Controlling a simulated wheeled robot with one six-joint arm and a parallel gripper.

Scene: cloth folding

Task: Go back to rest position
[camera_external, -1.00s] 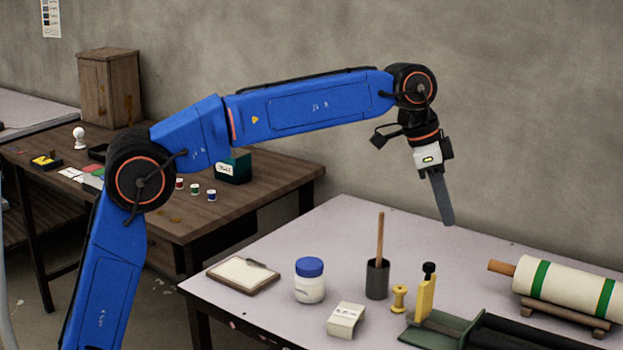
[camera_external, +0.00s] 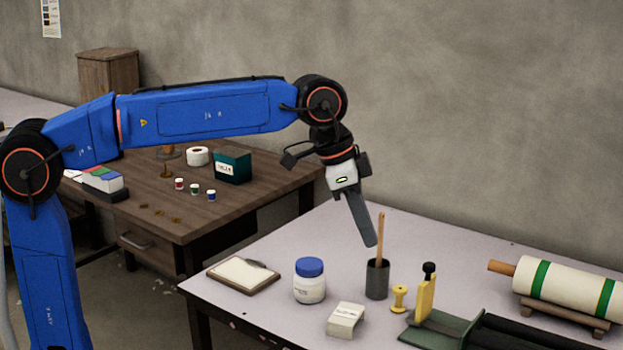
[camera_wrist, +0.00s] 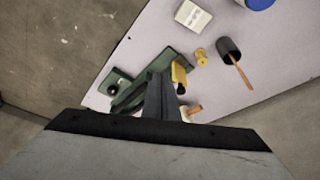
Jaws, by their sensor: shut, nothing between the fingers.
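My gripper (camera_external: 369,241) is shut and empty. In the external view it points downward, tilted a little, and is raised above the light grey table (camera_external: 440,240). It appears close to the wooden stick in the dark cup (camera_external: 377,279), but I cannot tell the gap. In the wrist view the shut fingers (camera_wrist: 161,98) stand over the table, in front of the green stand (camera_wrist: 178,62), and hide part of it. My blue arm stretches across the external view from the left, bent at its elbow.
On the light table are a clipboard (camera_external: 243,275), a blue-lidded jar (camera_external: 310,281), a white block (camera_external: 345,319), a yellow spool (camera_external: 399,298) and a striped roll (camera_external: 572,288). A brown table (camera_external: 235,205) with small items stands behind. The air above the light table's right side is clear.

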